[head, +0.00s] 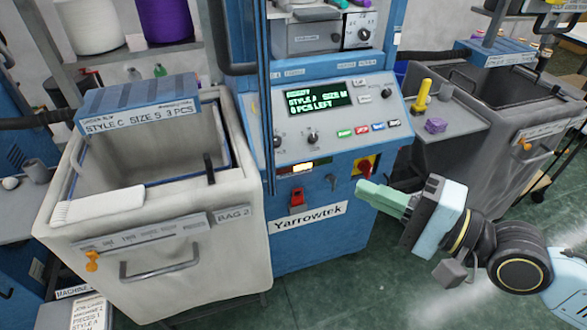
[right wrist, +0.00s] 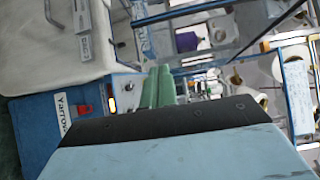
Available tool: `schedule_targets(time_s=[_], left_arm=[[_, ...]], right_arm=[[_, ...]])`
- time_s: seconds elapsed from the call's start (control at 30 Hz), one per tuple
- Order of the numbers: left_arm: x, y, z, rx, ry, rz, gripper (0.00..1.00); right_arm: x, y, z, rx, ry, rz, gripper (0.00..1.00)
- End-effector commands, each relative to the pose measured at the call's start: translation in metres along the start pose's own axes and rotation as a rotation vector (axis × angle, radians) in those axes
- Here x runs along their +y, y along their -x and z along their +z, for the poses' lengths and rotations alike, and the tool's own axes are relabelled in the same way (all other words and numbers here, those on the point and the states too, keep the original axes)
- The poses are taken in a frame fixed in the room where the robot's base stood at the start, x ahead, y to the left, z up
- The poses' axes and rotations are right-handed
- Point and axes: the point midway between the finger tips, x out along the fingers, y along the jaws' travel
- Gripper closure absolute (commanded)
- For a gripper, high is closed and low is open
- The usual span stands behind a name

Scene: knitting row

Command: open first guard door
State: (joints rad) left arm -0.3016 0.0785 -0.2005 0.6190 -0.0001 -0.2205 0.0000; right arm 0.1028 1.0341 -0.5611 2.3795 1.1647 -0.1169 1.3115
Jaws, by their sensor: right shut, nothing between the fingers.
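The blue knitting machine (head: 320,235), labelled Yarrowtek, stands in the middle of the head view. A thin blue upright frame (head: 267,110), seen nearly edge-on, stands at the front left of its panel; it looks like a guard door, but I cannot tell how far it is open. My right gripper (head: 362,187) is at the machine's lower right, its pale green fingers shut and empty, below the red and yellow rotary switch (head: 366,167). The fingers (right wrist: 158,82) also show in the right wrist view, with the machine on the left. My left gripper is out of view.
A pale bin (head: 160,275) labelled BAG 2 stands left of the machine, with a blue box on top. A grey bin (head: 480,150) stands at the right. The control panel has a lit display (head: 318,97). Green floor is open at the lower middle.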

Motion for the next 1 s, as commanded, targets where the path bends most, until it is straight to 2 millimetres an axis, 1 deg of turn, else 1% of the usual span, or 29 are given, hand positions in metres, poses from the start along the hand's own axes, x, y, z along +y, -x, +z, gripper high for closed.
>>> schedule_targets(time_s=[0.17, 0.37, 0.63, 0.7, 0.8, 1.0], left_arm=[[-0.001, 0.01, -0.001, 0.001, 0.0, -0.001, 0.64], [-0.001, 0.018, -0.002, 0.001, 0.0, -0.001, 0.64], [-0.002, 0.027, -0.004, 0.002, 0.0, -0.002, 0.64], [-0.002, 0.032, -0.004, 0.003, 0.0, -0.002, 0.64], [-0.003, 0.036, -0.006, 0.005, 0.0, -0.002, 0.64], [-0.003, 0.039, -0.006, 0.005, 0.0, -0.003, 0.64]], right_arm=[[-0.004, -0.02, 0.0, 0.001, -0.001, -0.005, 1.0], [-0.003, -0.049, -0.001, 0.002, -0.001, -0.004, 1.0], [-0.003, -0.097, -0.001, 0.001, 0.001, -0.003, 1.0], [-0.002, -0.103, 0.008, 0.0, -0.002, -0.002, 1.0], [-0.001, -0.111, 0.017, 0.001, 0.0, 0.0, 1.0], [0.0, -0.12, 0.026, 0.003, 0.003, 0.001, 1.0]])
